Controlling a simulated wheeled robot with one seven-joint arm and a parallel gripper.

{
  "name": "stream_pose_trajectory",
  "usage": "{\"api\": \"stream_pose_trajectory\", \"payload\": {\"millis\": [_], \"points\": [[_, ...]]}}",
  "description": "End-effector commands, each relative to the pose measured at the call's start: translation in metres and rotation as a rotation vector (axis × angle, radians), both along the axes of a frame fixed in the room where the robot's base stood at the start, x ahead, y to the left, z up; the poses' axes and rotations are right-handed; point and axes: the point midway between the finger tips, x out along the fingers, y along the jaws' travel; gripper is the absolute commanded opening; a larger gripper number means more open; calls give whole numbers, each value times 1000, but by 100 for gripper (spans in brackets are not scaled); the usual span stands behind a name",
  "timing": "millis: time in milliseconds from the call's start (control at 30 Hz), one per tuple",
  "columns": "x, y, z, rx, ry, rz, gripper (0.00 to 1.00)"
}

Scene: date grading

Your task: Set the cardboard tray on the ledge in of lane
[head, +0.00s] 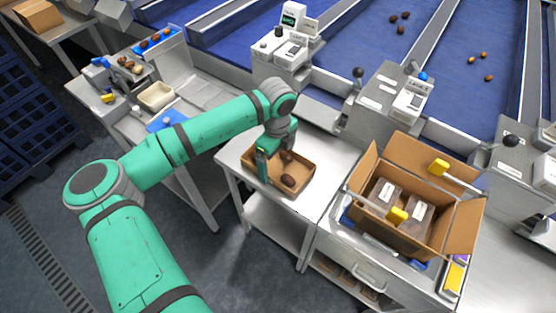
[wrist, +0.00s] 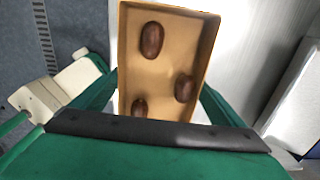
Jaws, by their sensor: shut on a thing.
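The cardboard tray (head: 303,184) is a shallow brown box with a few dark dates in it. In the wrist view the tray (wrist: 213,45) lies between my fingers, with 3 dates (wrist: 152,40) showing on its floor. My gripper (head: 265,165) is shut on the tray at its near left side, pointing down. The tray is at the steel side table (head: 326,160); I cannot tell whether it rests on the top or is just above it.
An open carton (head: 440,228) with clear packs stands on the bench to the right. A grey machine (head: 375,107) with a black knob stands behind the table. Blue sorting lanes (head: 355,60) run at the back. A small cream tub (head: 156,97) is on the left bench.

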Motion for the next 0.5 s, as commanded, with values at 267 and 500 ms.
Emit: {"api": "stream_pose_trajectory", "payload": {"millis": [267,500], "points": [[0,-1,-2,1,-1,-1,72],[0,-2,-5,0,0,-4,100]]}}
